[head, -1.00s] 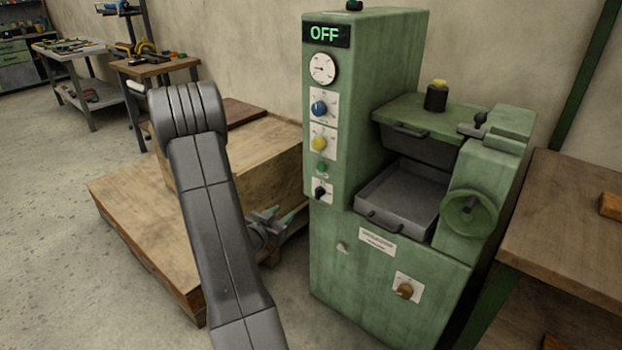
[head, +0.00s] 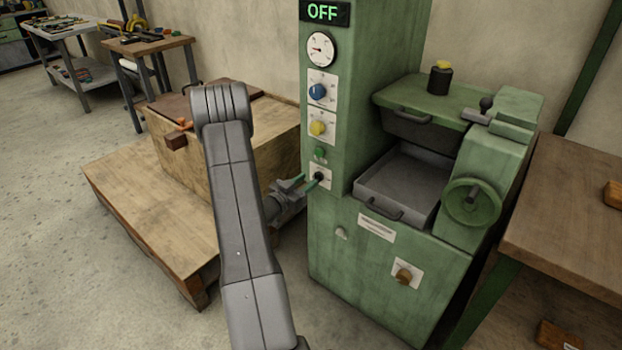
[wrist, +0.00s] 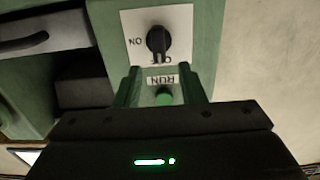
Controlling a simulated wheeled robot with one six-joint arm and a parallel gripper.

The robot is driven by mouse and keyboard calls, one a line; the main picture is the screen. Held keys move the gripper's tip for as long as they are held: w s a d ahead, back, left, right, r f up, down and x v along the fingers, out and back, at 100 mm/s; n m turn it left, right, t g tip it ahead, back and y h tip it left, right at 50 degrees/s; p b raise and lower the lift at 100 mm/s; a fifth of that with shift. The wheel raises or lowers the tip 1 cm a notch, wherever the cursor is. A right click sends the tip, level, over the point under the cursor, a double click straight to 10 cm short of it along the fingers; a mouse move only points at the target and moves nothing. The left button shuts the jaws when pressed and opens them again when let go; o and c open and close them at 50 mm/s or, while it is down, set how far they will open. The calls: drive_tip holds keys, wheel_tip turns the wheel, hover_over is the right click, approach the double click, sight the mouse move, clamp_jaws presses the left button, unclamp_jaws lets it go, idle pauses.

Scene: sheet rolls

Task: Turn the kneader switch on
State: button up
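The green kneader (head: 380,255) shows OFF on its top display (head: 323,12). The black rotary switch (head: 319,176) is on a white plate low on its control column. In the wrist view the switch (wrist: 158,40) has its pointer towards the OFF mark, with ON to the left in the picture. My gripper (head: 305,183) is in front of the column, close to the switch. In the wrist view its two green fingers (wrist: 163,88) are apart and empty. The switch shows just beyond the fingertips; contact cannot be told.
A green button (head: 320,153), a yellow knob (head: 317,128) and a blue knob (head: 317,91) sit above the switch. A grey tray (head: 402,185) and a handwheel (head: 472,203) are to the right. A wooden crate (head: 165,165) stands behind my arm.

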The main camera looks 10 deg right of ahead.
sight(314, 176)
drive_tip(key=shift+x, duration=1.6)
clamp_jaws()
